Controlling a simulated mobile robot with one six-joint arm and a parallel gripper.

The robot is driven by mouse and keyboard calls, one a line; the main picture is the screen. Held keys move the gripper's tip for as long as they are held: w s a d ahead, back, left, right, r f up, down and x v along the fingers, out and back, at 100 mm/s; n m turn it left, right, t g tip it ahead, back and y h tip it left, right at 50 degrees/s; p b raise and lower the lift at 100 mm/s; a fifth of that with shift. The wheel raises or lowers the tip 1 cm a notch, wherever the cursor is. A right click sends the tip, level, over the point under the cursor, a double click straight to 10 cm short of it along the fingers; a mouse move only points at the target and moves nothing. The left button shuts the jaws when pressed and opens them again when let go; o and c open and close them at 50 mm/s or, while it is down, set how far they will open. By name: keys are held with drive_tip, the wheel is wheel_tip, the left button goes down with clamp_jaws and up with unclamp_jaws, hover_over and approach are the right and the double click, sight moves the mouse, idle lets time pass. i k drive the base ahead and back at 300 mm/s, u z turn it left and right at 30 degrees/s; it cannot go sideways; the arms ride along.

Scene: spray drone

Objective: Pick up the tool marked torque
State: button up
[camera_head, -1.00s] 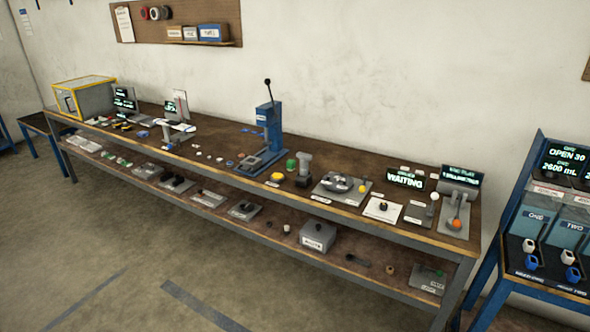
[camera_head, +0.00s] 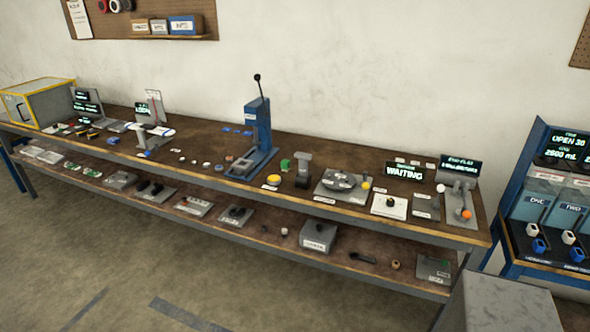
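No tool with a readable torque mark shows in the head view; most labels on the bench are too small to read. Several small hand tools (camera_head: 86,132), some yellow and dark, lie at the left of the long workbench (camera_head: 330,215), by the yellow-edged box. A dark tool-like thing (camera_head: 362,257) lies on the lower shelf at the right; I cannot tell what it is. My gripper is not in view.
A blue lever press (camera_head: 262,135) stands mid-bench. A display reading WAITING (camera_head: 404,172) and a second screen (camera_head: 460,165) stand at the right. A blue rack (camera_head: 548,205) is right of the bench. A grey block (camera_head: 500,303) fills the lower right. Floor in front is clear.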

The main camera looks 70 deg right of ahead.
sight(304, 157)
drive_tip(key=z, duration=0.15)
drive_tip(key=i, duration=0.75)
drive_tip(key=z, duration=0.8)
drive_tip(key=i, duration=0.6)
drive_tip(key=z, duration=0.25)
